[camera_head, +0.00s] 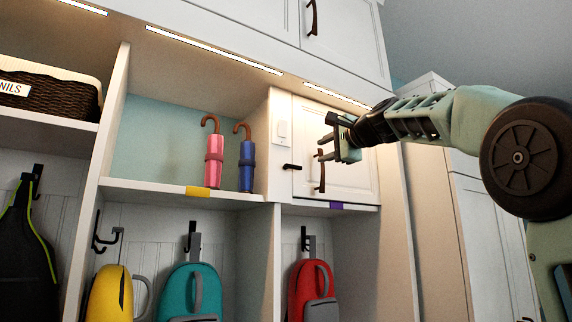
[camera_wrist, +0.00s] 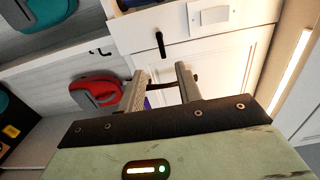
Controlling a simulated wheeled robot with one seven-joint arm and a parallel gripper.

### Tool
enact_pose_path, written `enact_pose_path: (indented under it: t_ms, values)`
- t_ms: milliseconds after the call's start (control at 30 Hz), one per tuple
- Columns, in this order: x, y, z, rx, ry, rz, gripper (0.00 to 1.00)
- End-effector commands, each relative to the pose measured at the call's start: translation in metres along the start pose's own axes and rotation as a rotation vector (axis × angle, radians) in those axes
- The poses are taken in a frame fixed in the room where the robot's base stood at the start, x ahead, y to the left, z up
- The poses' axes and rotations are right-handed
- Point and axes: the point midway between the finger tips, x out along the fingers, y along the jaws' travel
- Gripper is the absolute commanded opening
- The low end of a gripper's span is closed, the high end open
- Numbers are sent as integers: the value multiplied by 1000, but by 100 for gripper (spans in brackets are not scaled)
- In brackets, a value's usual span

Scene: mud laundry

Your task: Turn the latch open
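The black latch (camera_head: 291,167) is a short bar lying level across the left edge of a small white cabinet door (camera_head: 350,170). It also shows in the wrist view (camera_wrist: 160,45), just beyond the fingertips. The door's dark brown pull handle (camera_head: 321,174) stands upright to the right of the latch, partly behind my gripper. My gripper (camera_head: 324,147) is open, in front of the door, above and to the right of the latch. In the wrist view its two fingers (camera_wrist: 160,72) are apart, with nothing clearly held between them. I cannot tell whether a finger touches the handle.
A white switch plate (camera_head: 282,130) is on the post above the latch. A pink umbrella (camera_head: 213,160) and a blue umbrella (camera_head: 246,165) stand on the shelf to the left. A red backpack (camera_head: 312,290) hangs below the door. The space before the latch looks clear.

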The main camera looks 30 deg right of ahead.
Motion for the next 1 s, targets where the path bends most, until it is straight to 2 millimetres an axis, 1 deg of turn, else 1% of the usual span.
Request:
enact_pose_path:
  t_ms: [33, 267, 1000]
  values:
    - [4, -3, 0, 2, -2, 2, 35]
    - [32, -6, 1, 3, -6, 4, 35]
    - [129, -6, 3, 0, -7, 3, 35]
